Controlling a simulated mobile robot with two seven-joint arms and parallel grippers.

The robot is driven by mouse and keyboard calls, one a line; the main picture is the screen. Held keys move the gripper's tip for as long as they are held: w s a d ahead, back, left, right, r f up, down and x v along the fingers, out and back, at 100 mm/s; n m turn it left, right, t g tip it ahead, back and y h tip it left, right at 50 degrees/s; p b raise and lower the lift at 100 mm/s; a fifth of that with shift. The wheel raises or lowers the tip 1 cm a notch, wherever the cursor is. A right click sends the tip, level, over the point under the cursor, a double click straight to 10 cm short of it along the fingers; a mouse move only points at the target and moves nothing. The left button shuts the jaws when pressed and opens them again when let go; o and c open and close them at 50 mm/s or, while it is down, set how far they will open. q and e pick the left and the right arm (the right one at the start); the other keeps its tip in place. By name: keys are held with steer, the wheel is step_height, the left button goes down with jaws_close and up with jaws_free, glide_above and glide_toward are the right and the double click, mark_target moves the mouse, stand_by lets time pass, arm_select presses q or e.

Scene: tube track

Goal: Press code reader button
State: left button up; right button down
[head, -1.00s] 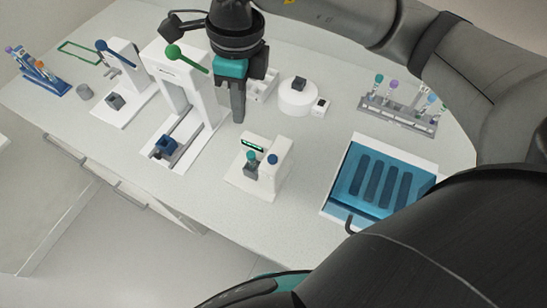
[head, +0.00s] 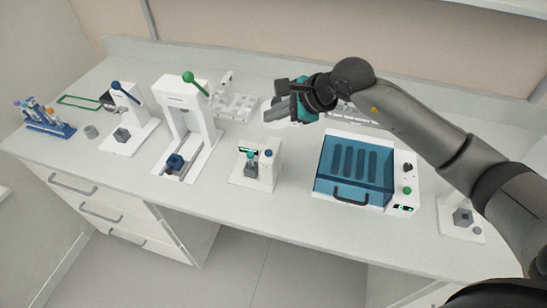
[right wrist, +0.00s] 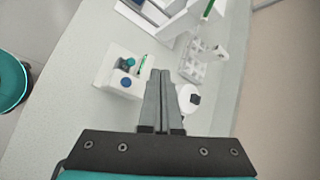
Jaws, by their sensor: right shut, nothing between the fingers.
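The code reader (head: 266,178) is a small white device on the counter, with a green-lit display (head: 247,150) and a round blue button (head: 268,153) on top of its right block. A teal-capped piece (head: 250,157) stands in its front recess. In the right wrist view the reader (right wrist: 112,66) is left of the fingertips, its blue button (right wrist: 126,82) facing up. My right gripper (head: 268,115) is shut and empty, above and behind the reader, fingers pointing left in the head view. The closed fingers (right wrist: 160,73) also show in the wrist view, apart from the button. My left gripper is out of view.
A blue-lidded box (head: 352,170) stands right of the reader. A white press with a green-knobbed lever (head: 202,115) stands left. A white round device (right wrist: 188,97) and white rack (right wrist: 205,68) are near the fingers. Counter space in front of the reader is clear.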

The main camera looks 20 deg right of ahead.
steer(key=b, duration=0.5)
glide_above(268, 153)
steer(key=d, duration=0.1)
step_height(268, 153, down, 8)
steer(key=shift+s+d+r, duration=0.15)
steer(key=shift+r, duration=0.05)
steer(key=shift+f+b, duration=0.5)
steer(key=shift+f, duration=0.15)
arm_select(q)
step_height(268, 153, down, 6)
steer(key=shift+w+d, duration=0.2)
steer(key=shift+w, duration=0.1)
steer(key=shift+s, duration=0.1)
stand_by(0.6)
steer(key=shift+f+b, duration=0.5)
arm_select(e)
steer(key=shift+f, duration=0.4)
